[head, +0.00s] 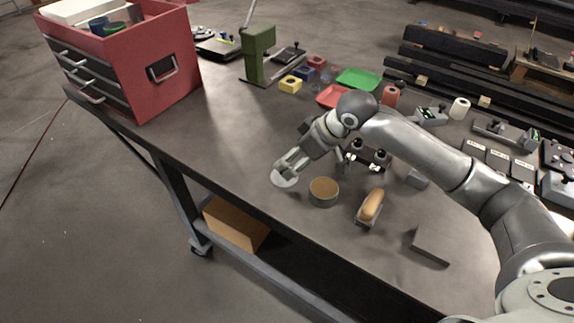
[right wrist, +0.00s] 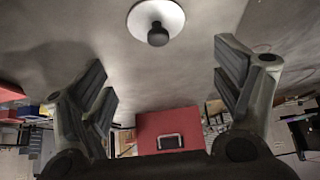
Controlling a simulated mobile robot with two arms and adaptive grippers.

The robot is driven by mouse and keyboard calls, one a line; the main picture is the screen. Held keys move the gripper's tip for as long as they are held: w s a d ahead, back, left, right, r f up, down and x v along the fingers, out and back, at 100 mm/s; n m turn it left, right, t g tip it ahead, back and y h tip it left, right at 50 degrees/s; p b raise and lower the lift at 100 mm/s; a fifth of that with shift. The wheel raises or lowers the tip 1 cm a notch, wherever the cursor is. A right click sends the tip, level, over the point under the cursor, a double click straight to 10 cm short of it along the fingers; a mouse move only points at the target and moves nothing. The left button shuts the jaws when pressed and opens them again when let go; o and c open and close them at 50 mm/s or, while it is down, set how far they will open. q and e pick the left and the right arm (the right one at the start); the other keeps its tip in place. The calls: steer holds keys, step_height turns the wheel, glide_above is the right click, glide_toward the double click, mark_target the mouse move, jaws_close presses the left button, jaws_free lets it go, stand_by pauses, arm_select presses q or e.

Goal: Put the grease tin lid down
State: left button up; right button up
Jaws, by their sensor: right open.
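The grease tin lid (head: 284,181) is a pale round disc lying flat on the bench, left of the tin. Its dark knob (right wrist: 157,35) points up toward my right gripper in the right wrist view. The open grease tin (head: 323,192) stands upright, with a brown surface inside. My right gripper (head: 288,165) is just above the lid, partly covering it in the head view. In the right wrist view my right gripper (right wrist: 162,75) has its fingers wide apart with nothing between them, and the knob is apart from them. My left gripper is out of view.
A hot-dog-like item (head: 371,205) on a small stand and a grey block (head: 430,246) are right of the tin. A red tool chest (head: 160,70) stands at the back left. A green press (head: 258,55) and trays stand behind. The bench left of the lid is clear.

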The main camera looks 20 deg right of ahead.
steer(key=v, duration=0.5)
steer(key=shift+s+r, duration=0.1)
steer(key=shift+r, duration=0.05)
